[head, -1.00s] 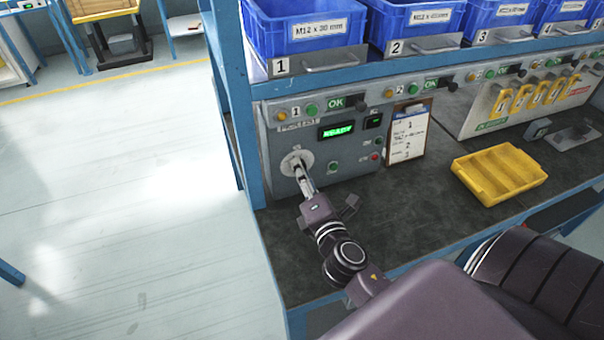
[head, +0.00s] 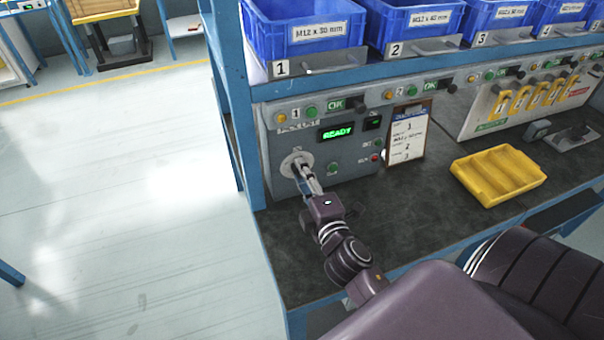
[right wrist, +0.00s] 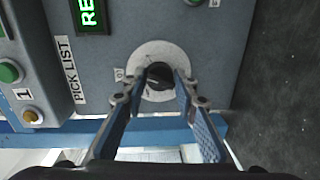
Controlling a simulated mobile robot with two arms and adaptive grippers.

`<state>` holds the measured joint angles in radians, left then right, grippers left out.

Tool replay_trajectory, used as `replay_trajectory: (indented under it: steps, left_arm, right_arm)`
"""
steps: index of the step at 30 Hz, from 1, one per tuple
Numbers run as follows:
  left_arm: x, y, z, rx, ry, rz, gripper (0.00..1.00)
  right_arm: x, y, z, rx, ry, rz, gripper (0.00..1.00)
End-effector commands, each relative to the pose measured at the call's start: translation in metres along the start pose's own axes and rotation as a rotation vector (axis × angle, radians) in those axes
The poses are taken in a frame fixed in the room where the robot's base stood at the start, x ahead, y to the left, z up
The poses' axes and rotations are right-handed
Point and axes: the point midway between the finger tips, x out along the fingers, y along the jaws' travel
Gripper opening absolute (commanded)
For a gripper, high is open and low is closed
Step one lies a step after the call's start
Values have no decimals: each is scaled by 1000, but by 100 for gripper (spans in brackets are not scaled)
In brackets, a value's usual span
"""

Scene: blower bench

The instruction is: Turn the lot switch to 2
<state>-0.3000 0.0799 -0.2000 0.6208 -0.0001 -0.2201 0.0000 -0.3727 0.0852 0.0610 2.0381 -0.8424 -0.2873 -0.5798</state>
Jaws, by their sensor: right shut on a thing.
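The lot switch is a dark round knob (right wrist: 159,74) on a pale round dial plate (right wrist: 150,52) in the right wrist view. In the head view the dial plate (head: 289,163) is on the left of the grey panel, mostly behind the fingers. My right gripper (head: 304,172) reaches the dial from the front. In the right wrist view its two fingertips (right wrist: 160,82) are on either side of the knob, shut on it. The knob's pointer position and the dial marks are too small to read surely. My left gripper is not in view.
The grey panel (head: 340,182) has a green READY display (head: 338,132) and small buttons. A clipboard (head: 407,135) leans right of it. A yellow tray (head: 498,175) lies on the dark bench (head: 420,205). Blue bins (head: 306,27) stand above. A blue post (head: 232,100) is just left.

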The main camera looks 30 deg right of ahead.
Motion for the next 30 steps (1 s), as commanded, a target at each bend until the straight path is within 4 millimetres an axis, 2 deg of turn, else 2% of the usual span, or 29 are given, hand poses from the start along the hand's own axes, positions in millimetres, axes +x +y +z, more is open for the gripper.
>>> replay_trajectory:
  steps: [8, 9, 13, 23, 30]
  left_arm:
    - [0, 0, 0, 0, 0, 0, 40]
    - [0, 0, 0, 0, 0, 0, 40]
    - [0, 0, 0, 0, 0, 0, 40]
    - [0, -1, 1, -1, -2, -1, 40]
    - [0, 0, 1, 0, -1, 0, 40]
  right_arm:
    - [1, 3, 1, -1, -1, 6, 3]
    - [1, 3, 1, -1, -1, 6, 29]
    - [0, 3, 0, -1, -1, 5, 43]
    - [-2, 0, 0, 0, 0, 1, 44]
    - [-32, -1, 0, 1, -2, -2, 44]
